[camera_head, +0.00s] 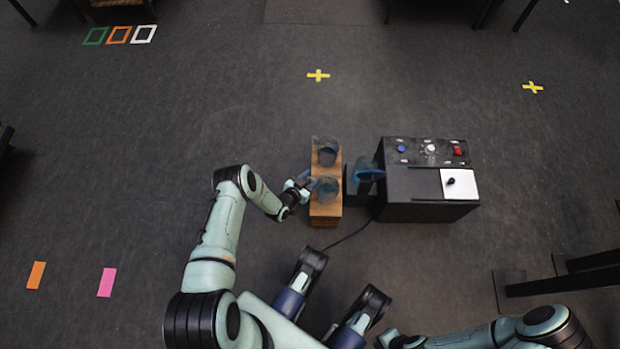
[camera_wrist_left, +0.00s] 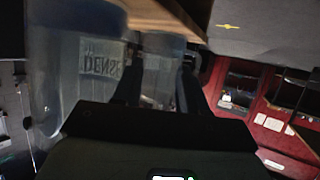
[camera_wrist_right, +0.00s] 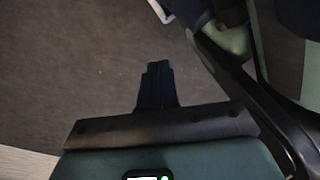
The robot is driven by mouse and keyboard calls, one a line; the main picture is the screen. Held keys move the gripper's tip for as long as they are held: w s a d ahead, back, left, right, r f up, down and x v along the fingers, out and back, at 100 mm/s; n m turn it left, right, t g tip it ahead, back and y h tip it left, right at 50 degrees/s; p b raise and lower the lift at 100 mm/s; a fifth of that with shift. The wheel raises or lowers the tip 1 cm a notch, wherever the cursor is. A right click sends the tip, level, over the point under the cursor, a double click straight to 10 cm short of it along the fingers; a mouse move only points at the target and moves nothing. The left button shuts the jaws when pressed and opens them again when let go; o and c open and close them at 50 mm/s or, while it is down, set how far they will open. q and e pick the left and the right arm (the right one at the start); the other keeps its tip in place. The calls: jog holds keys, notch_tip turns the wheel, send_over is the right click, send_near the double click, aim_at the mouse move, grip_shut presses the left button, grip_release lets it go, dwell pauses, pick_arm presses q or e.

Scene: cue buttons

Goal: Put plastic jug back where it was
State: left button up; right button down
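Two clear plastic vessels stand on a wooden block (camera_head: 326,214): a rear one (camera_head: 327,151) and a front one (camera_head: 327,190). A third clear vessel with a blue rim (camera_head: 369,175) stands beside the block, on the dark machine's low ledge. I cannot tell which is the plastic jug. My left gripper (camera_head: 308,182) is level with the front vessel, at its left side. In the left wrist view its fingers (camera_wrist_left: 160,90) are apart, with a clear vessel (camera_wrist_left: 163,68) showing between them; contact is unclear. A larger labelled clear vessel (camera_wrist_left: 70,75) is at left. My right gripper (camera_wrist_right: 157,82) is shut and empty.
The dark machine (camera_head: 425,212) has buttons, including blue (camera_head: 401,149) and red (camera_head: 458,150), and a white panel with a black knob (camera_head: 459,183). A cable runs from it across the floor. Yellow crosses (camera_head: 318,75) mark open floor behind.

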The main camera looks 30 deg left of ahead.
pick_arm(q)
jog(key=p+v, duration=0.5)
jog(key=v, duration=0.7)
jog(key=s+d+r+n+g, duration=0.2)
jog(key=s+d+r+g, duration=0.2)
jog(key=s, duration=0.3)
jog(key=s+d+r+n+g+h, duration=0.1)
jog(key=s+d+r+n+g, duration=0.2)
jog(key=s+d+g, duration=0.4)
jog(key=shift+s+d+r+n, duration=0.2)
jog(key=shift+s+r+n, duration=0.1)
jog(key=shift+s+r, duration=0.25)
pick_arm(e)
jog(key=w+a+r+t, duration=0.1)
jog(key=w+r+t, duration=0.2)
jog(key=w+r, duration=0.3)
jog(key=w, duration=0.3)
jog(key=shift+w+a+r+n, duration=0.15)
jog(key=shift+w+r+n, duration=0.05)
jog(key=shift+w+n, duration=0.15)
